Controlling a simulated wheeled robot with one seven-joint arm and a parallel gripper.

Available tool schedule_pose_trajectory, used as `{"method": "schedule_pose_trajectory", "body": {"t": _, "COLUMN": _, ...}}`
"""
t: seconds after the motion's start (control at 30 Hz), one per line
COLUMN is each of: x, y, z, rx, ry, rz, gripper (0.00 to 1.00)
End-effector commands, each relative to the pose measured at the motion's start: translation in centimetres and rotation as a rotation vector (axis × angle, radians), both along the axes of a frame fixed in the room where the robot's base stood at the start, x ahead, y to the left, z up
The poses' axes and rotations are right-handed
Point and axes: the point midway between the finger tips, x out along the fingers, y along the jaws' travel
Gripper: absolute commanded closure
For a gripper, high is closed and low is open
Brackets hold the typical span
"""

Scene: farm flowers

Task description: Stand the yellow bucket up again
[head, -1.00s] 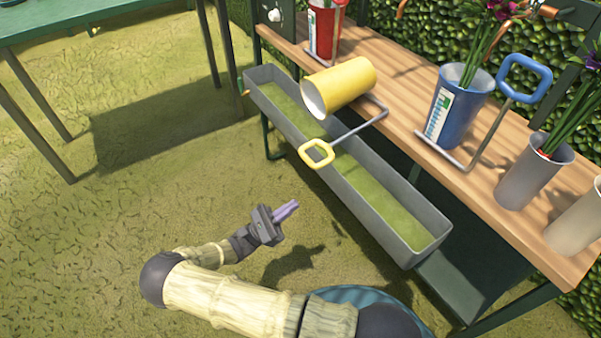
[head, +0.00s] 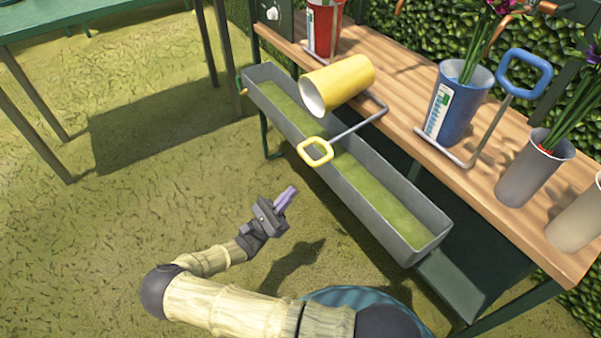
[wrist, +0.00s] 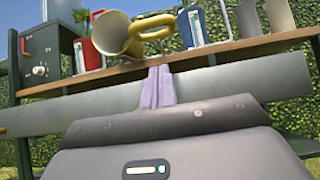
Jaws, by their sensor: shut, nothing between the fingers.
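The yellow bucket (head: 344,82) lies on its side on the wooden bench, its open mouth toward the lower left. A grey rod with a yellow loop handle (head: 315,151) reaches from beside it out over the grey trough. In the wrist view the bucket (wrist: 113,36) shows beyond my fingers, and the yellow loop (wrist: 154,27) is just above the fingertips in the picture. My gripper (head: 288,196) is shut and empty, in the air on the near side of the trough, apart from the bucket and loop. Its purple fingers (wrist: 158,84) are together.
The grey trough (head: 417,247) runs along the bench's front edge. On the wooden bench (head: 405,133) stand a red bucket (head: 324,30), a blue bucket (head: 457,105) with a blue-handled rod beside it (head: 524,73), and grey and beige pots (head: 533,170). A green table (head: 75,18) is at the upper left.

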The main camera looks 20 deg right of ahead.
Motion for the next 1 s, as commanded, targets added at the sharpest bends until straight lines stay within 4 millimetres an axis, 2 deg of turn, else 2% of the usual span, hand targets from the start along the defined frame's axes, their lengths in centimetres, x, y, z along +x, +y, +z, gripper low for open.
{"method": "schedule_pose_trajectory", "body": {"t": 0.27, "x": 1.1, "y": -3.5, "z": 3.1, "rx": 0.0, "ry": -0.001, "rz": -0.002, "gripper": 1.0}}
{"method": "schedule_pose_trajectory", "body": {"t": 0.53, "x": 1.2, "y": -3.8, "z": 6.6, "rx": 0.001, "ry": -0.001, "rz": -0.001, "gripper": 1.0}}
{"method": "schedule_pose_trajectory", "body": {"t": 0.7, "x": 1.3, "y": -3.9, "z": 7.4, "rx": 0.001, "ry": 0.001, "rz": -0.001, "gripper": 1.0}}
{"method": "schedule_pose_trajectory", "body": {"t": 1.0, "x": 1.3, "y": -3.9, "z": 7.4, "rx": 0.001, "ry": 0.001, "rz": -0.001, "gripper": 1.0}}
